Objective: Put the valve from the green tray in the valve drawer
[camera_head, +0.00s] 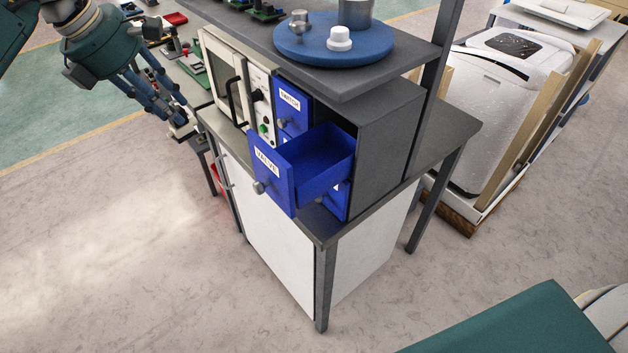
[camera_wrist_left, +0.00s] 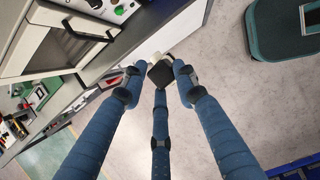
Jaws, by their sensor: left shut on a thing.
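My left gripper (camera_head: 182,127) hangs left of the cabinet, over the floor beside the bench. In the left wrist view its three blue fingers (camera_wrist_left: 160,78) close around a small black and off-white piece (camera_wrist_left: 160,72), which I take for the valve; the fingers partly hide it. The blue drawer labelled VALVE (camera_head: 268,172) is pulled out, and its visible inside is empty. The gripper is apart from it, to its left. A green tray (camera_head: 193,64) lies on the bench behind the gripper; it also shows in the left wrist view (camera_wrist_left: 40,97). My right gripper is not in view.
A shut blue drawer labelled SWITCH (camera_head: 291,108) sits above the open one. A white oven-like device (camera_head: 224,75) stands beside the drawers. A blue round plate (camera_head: 333,46) with metal and white parts is on the cabinet top. Floor left of the bench is clear.

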